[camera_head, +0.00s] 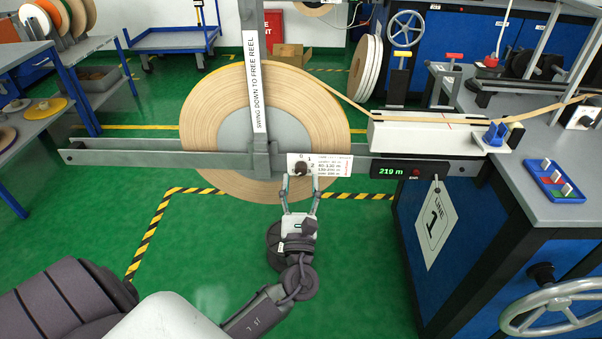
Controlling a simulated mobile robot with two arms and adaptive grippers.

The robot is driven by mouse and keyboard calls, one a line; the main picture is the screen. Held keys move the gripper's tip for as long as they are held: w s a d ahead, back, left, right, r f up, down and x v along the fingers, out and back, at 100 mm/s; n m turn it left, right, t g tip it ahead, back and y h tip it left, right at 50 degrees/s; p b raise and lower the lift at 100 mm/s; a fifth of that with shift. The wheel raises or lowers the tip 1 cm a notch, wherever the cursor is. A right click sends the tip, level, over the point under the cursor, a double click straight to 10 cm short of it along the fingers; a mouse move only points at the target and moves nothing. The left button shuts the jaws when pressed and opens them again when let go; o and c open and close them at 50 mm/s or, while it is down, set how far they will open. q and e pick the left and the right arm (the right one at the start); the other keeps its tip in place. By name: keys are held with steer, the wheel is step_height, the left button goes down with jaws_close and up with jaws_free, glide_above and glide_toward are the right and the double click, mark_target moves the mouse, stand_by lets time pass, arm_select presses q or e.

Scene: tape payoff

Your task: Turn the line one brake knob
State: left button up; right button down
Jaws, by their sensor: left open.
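The line one brake knob (301,168) is a small dark knob on a white label plate (335,165) with the marks 0 and 1 and small printed text. The plate sits on the grey horizontal beam, in front of a large tan tape reel (215,120). My left gripper (300,183) is open, with its two fingers pointing up at the knob from just below. The fingertips are at or very near the knob; I cannot tell whether they touch it. My right gripper does not show.
A vertical arm (256,80) labelled "SWING DOWN TO FREE REEL" crosses the reel. A display (403,171) reads 219 m, with a "LINE 1" tag (435,225) hanging beside it. The workbench (500,170) and a handwheel (555,307) stand at the right. Green floor lies below.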

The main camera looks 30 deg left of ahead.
mark_target(301, 169)
arm_select(q)
steer(key=shift+x, duration=1.2)
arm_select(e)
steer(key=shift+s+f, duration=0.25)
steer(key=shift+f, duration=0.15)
arm_select(q)
jaws_close()
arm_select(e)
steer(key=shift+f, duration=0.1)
